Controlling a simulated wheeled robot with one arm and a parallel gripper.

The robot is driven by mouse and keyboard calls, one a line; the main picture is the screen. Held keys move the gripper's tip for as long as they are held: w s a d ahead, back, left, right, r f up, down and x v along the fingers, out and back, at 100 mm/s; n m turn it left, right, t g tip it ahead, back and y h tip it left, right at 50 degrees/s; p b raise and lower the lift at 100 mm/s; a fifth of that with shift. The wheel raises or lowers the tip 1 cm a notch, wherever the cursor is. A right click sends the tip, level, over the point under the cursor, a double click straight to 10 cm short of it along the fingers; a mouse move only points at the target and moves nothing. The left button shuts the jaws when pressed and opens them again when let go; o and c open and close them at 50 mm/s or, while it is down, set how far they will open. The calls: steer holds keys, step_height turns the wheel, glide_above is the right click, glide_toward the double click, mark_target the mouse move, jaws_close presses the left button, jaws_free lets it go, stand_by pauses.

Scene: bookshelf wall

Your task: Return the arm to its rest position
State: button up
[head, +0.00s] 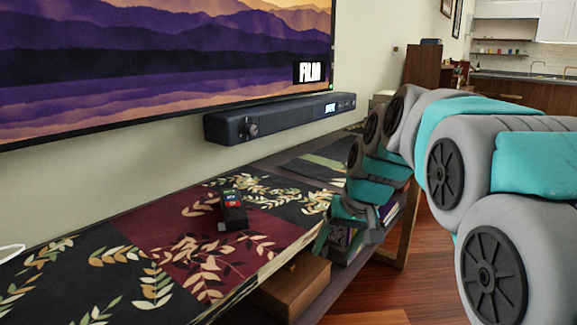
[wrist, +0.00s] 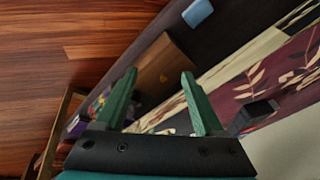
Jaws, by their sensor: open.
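My gripper (wrist: 158,80) shows in the wrist view with its two green fingers spread apart and nothing between them. In the head view, my grey and teal arm reaches in from the right, bent, and ends near the front edge of the console table. The gripper end there is small and partly hidden by my own arm links. It is to the right of a small black device with a coloured screen (head: 233,210), clear of it. That dark device also shows in the wrist view (wrist: 253,112), right of the fingers.
The table (head: 95,240) has a leaf-patterned cover. A soundbar (head: 280,118) and a large screen (head: 165,60) are on the wall behind. A wooden box (head: 290,287) sits on the lower shelf. A light-blue object (wrist: 197,12) shows in the wrist view. Wooden floor (head: 415,270) lies right of the table.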

steer(key=s+d+f+g+h, duration=0.1)
steer(key=s+f, duration=0.3)
steer(key=s, duration=0.6)
steer(key=s+d+f+g+p, duration=0.1)
steer(key=s+f, duration=0.3)
steer(key=s, duration=0.7)
steer(key=s+d+f+g+h+p, duration=0.1)
steer(key=s+d+f+g, duration=0.1)
steer(key=s, duration=0.9)
steer(key=shift+d+f+g+h, duration=0.3)
steer(key=shift+d+f+g, duration=0.1)
steer(key=shift+d+f, duration=0.5)
